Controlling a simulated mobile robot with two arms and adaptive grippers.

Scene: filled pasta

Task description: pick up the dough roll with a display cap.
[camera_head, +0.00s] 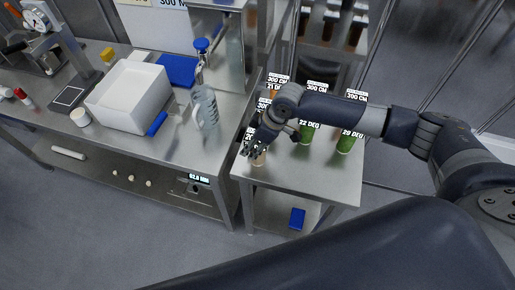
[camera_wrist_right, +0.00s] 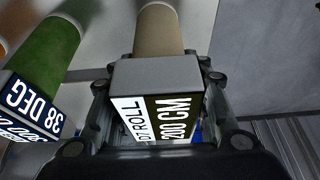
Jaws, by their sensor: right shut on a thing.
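The beige dough roll (camera_head: 258,159) stands near the front left corner of the small steel table (camera_head: 320,182). My right gripper (camera_head: 253,146) reaches in from the right above the roll. Its fingers (camera_wrist_right: 160,95) are on both sides of the cap and shut on it. The gripper hides much of the cap in the head view. I cannot tell whether the roll's bottom touches the table. My left gripper is not in view.
Green rolls with caps (camera_head: 345,143) stand behind and right of the gripper; one green roll (camera_wrist_right: 45,55) is close beside it. A steel bench (camera_head: 170,165) on the left holds a white tub (camera_head: 130,95) and a clear bottle (camera_head: 205,108). The small table's front right is clear.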

